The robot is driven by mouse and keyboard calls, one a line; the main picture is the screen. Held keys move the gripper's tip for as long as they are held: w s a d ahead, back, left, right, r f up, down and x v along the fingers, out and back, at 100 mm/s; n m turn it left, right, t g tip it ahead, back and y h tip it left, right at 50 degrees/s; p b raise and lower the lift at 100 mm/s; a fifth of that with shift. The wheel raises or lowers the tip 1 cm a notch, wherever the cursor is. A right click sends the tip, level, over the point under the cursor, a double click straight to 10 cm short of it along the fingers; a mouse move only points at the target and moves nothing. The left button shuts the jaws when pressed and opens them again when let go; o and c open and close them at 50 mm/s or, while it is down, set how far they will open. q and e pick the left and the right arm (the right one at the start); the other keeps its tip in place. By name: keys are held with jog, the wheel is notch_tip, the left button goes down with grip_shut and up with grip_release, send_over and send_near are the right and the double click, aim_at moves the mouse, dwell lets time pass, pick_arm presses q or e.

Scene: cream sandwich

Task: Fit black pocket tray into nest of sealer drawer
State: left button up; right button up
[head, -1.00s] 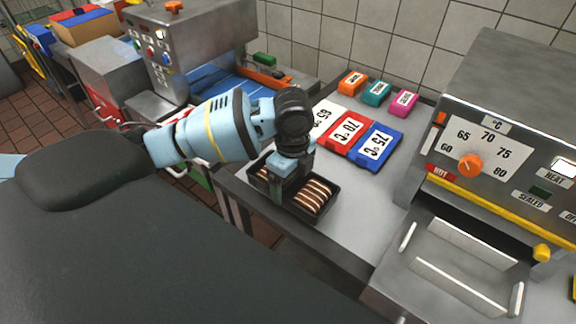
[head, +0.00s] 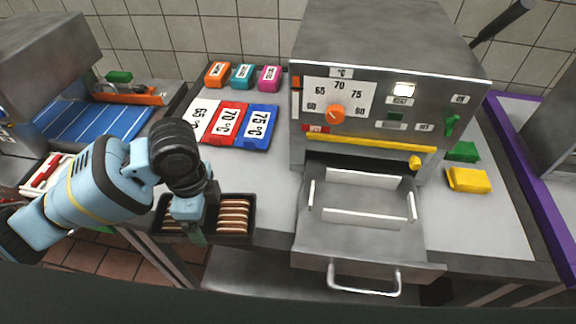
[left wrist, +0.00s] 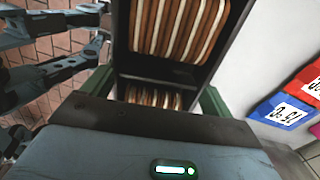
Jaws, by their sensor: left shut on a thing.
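The black pocket tray (head: 236,237) is at the counter's front edge, left of the sealer in the head view. It holds rows of brown-and-cream sandwich strips in two pockets. My left gripper (head: 198,222) is shut on its middle, between the pockets; I cannot tell whether the tray touches the counter. In the left wrist view the tray (left wrist: 160,69) shows close up, with both pockets partly cut off or hidden. The sealer drawer (head: 312,240) stands pulled out, its nest between white rails (head: 350,215) empty. Blue-grey arm parts (left wrist: 50,70) show at left there; their gripper state is unclear.
White, red and blue temperature cards (head: 228,123) lie behind the tray, with orange, teal and pink blocks (head: 243,74) behind them. The sealer (head: 385,60) stands above the drawer. Counter between tray and drawer is clear. A yellow block (head: 468,180) lies right of the sealer.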

pick_arm(q)
jog(key=n, duration=0.1)
jog(key=r+n, duration=0.1)
jog(key=n, duration=0.3)
jog(key=shift+w+a+r, duration=0.25)
jog(key=shift+w+a, duration=0.05)
jog(key=n, duration=0.3)
jog(key=shift+w+a+r, duration=0.15)
jog(key=shift+a+r, duration=0.05)
jog(key=shift+r, duration=0.2)
jog(key=n, duration=0.1)
jog(key=r+n, duration=0.1)
jog(key=n, duration=0.2)
jog(key=shift+w+a+r+n, duration=0.15)
jog(key=shift+a+n, duration=0.1)
jog(key=shift+n, duration=0.15)
jog(key=n, duration=0.2)
jog(key=r+n, duration=0.1)
jog(key=n, duration=0.1)
jog(key=shift+w+a, duration=0.1)
jog(key=shift+a, duration=0.15)
